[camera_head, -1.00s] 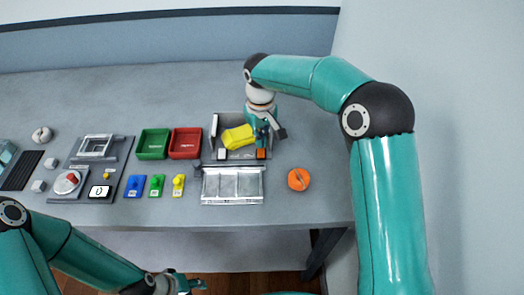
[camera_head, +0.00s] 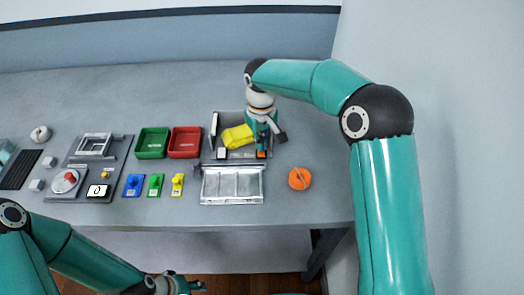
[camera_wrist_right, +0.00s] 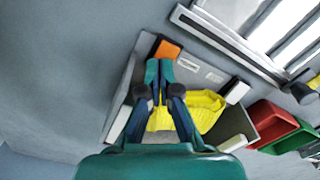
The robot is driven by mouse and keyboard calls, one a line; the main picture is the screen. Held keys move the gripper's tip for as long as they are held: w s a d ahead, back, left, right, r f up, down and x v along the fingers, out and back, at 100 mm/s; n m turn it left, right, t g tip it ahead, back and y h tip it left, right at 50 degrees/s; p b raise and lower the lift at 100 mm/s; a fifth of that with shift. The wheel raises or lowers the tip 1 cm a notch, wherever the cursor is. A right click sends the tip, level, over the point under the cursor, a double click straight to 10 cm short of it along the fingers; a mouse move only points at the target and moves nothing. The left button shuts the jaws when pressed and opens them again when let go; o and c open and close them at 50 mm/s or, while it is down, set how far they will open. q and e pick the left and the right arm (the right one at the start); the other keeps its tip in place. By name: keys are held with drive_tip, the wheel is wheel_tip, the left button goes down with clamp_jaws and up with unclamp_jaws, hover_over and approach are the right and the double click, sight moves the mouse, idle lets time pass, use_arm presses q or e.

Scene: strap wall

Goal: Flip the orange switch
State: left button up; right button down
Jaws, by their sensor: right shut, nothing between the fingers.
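The orange switch (camera_head: 262,155) is at the front right corner of a grey open box (camera_head: 214,130) on the table. In the right wrist view the orange switch (camera_wrist_right: 168,50) lies just beyond the fingertips of my right gripper (camera_wrist_right: 159,72). My right gripper (camera_head: 263,145) is shut and empty, pointing down at the switch and partly covering it in the head view. Whether it touches the switch I cannot tell. My left gripper (camera_head: 188,285) is low at the bottom edge, away from the table top, and its jaws are unclear.
A yellow cloth-like thing (camera_head: 236,137) lies in the box, and a white block (camera_head: 221,153) sits at its front left. A silver tray-like panel (camera_head: 232,186) is in front. An orange ball (camera_head: 299,179) is to the right. Green (camera_head: 153,143) and red bins (camera_head: 186,142) stand left.

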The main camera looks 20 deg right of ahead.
drive_tip(key=shift+f, duration=0.3)
drive_tip(key=shift+r, duration=0.1)
wheel_tip(320, 180, up, 8)
drive_tip(key=p, duration=0.6)
idle(0.5)
